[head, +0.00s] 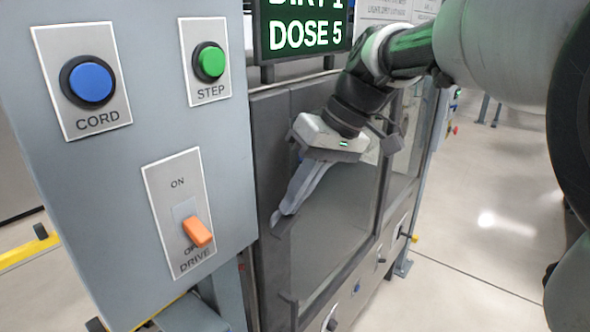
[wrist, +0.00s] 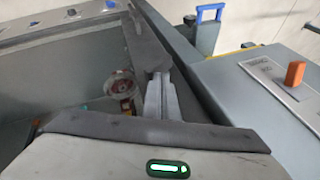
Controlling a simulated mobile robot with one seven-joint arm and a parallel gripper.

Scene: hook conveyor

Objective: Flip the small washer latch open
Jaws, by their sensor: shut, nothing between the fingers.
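My gripper (head: 279,214) is shut and empty, its fingers pointing down and left at the left frame of the washer door (head: 266,140) in the head view. In the wrist view the closed fingers (wrist: 159,78) lie close to a dark upright part of that frame (wrist: 148,52). The fingertips are at or very near the frame; I cannot tell whether they touch it. I cannot make out the small latch clearly; it may be the dark piece by the fingertips or hidden behind them.
A grey control box (head: 130,140) stands close left of my gripper, with a blue CORD button (head: 91,82), a green STEP button (head: 211,62) and an orange DRIVE switch (head: 197,232). A display (head: 303,30) reads DOSE 5. Open floor (head: 490,200) lies to the right.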

